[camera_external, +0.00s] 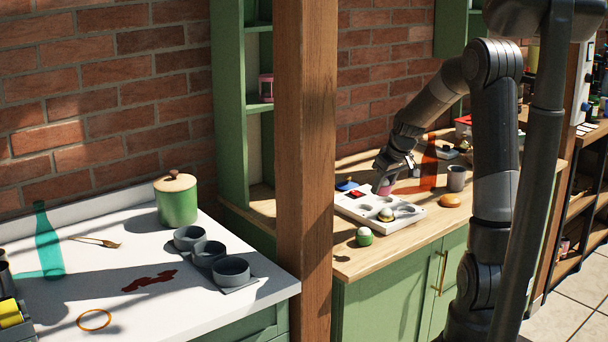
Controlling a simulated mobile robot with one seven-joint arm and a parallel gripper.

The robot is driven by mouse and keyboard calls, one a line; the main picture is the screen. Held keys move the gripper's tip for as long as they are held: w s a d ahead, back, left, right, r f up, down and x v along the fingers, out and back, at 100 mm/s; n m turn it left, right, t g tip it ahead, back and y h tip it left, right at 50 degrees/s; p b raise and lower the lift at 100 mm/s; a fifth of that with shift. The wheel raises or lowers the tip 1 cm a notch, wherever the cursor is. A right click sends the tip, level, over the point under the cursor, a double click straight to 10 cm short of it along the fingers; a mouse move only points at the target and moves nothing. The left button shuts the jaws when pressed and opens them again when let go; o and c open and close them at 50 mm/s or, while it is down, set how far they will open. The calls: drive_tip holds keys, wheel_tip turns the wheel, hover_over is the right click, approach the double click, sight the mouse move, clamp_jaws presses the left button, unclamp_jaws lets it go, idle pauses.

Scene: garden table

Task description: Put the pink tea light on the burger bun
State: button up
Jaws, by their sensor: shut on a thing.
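My gripper (387,179) points down over the back part of a pale tray with round hollows (410,220). It is shut on a small pink thing, which looks like the pink tea light (386,189). The fingers partly hide it, and I cannot tell whether it touches the tray. The burger bun (450,201), a small orange-brown round, lies on the wooden counter to the right of the tray, apart from my gripper. Its top looks bare.
A grey cup (456,178) stands behind the bun. A translucent orange bottle (429,163) stands behind the tray. A wooden post (304,170) rises at left.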

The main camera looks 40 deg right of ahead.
drive_tip(key=s+d+r+m, duration=0.1)
drive_tip(key=s+d, duration=0.4)
drive_tip(key=d, duration=0.6)
drive_tip(key=s+d+r, duration=0.1)
drive_tip(key=s+d, duration=0.3)
drive_tip(key=d, duration=0.7)
drive_tip(key=s+d+m, duration=0.1)
drive_tip(key=s+d, duration=0.4)
drive_tip(key=d, duration=0.6)
hover_over(449, 195)
drive_tip(key=s, duration=0.1)
drive_tip(key=shift+h, duration=0.4)
wheel_tip(449, 195, down, 6)
drive_tip(key=shift+s+f, duration=0.1)
drive_tip(key=shift+f, duration=2.1)
drive_tip(key=shift+a+f, duration=0.1)
drive_tip(key=o, duration=1)
drive_tip(key=shift+c, duration=0.2)
